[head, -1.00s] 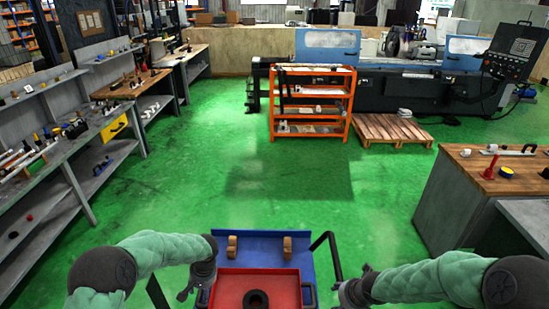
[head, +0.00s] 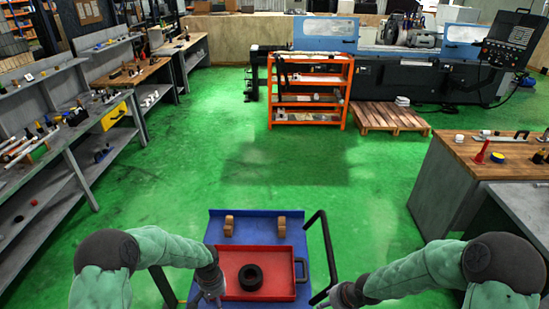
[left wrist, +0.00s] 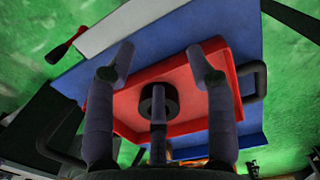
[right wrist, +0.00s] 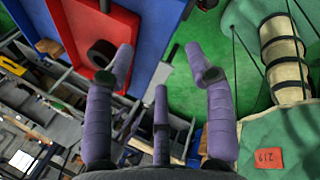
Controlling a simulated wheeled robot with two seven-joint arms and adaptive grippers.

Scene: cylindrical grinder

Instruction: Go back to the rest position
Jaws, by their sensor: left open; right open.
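My left gripper (head: 211,288) is at the left near corner of a red tray in the head view. In the left wrist view its fingers (left wrist: 163,65) are spread and empty, above the tray. My right gripper (head: 340,296) is right of the tray's near right corner. In the right wrist view its fingers (right wrist: 163,68) are spread with nothing between them. The red tray (head: 283,262) holds a dark ring (head: 250,278) and lies on a blue cart top (head: 254,228). The ring also shows in the right wrist view (right wrist: 101,52).
Two brown blocks (head: 279,227) stand on the cart's far part, beside a black handle (head: 322,238). A grey workbench (head: 75,140) is at left, a wood-topped cabinet (head: 470,155) at right. An orange shelf (head: 310,105) and grinder (head: 410,75) stand behind open green floor.

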